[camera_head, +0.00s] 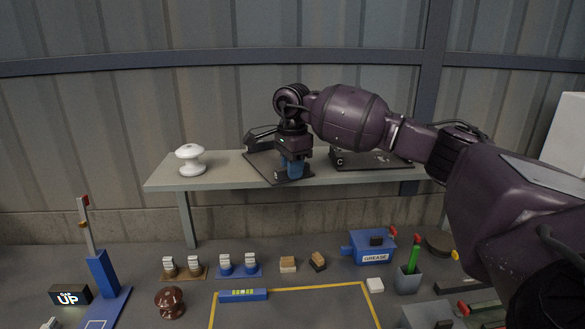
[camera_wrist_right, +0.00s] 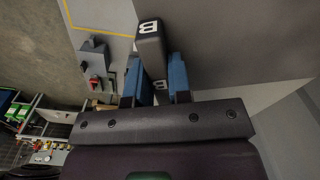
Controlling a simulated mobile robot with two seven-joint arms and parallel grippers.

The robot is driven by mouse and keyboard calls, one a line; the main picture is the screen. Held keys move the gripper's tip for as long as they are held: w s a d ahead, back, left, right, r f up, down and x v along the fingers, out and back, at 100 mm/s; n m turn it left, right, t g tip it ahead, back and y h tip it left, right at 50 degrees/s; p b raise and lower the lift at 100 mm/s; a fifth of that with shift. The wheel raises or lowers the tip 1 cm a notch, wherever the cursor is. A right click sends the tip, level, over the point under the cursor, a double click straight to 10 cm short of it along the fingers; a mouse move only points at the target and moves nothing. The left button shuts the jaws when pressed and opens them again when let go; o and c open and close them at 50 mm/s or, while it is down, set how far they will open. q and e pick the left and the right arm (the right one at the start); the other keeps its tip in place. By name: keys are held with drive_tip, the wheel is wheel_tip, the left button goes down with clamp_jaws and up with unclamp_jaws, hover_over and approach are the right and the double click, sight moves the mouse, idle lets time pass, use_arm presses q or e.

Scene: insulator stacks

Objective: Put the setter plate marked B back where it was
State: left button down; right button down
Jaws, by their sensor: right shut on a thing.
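My right gripper (camera_head: 292,168) is low over the grey shelf, fingers pointing down. In the right wrist view, its blue fingers (camera_wrist_right: 158,66) are shut on a dark piece with white B marks, the setter plate B (camera_wrist_right: 150,48). In the head view, a dark slab (camera_head: 262,166) lies at the gripper, at a slant over the shelf; its mark is hidden there. I cannot tell whether it rests fully on the shelf. A dark plate marked C (camera_head: 372,160) lies on the shelf to the right. My left gripper is not in view.
A white insulator (camera_head: 190,160) stands at the left of the shelf (camera_head: 222,172). Below are a blue GREASE box (camera_head: 370,248), small blocks (camera_head: 288,264), a brown insulator (camera_head: 169,302) and a yellow-outlined area (camera_head: 300,289). The shelf between the white insulator and the slab is clear.

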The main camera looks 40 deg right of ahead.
drive_tip(key=c, duration=1.1)
unclamp_jaws()
drive_tip(key=shift+o, duration=0.2)
wheel_tip(320, 180, up, 12)
drive_tip(key=shift+b, duration=0.45)
drive_tip(key=shift+s, duration=0.1)
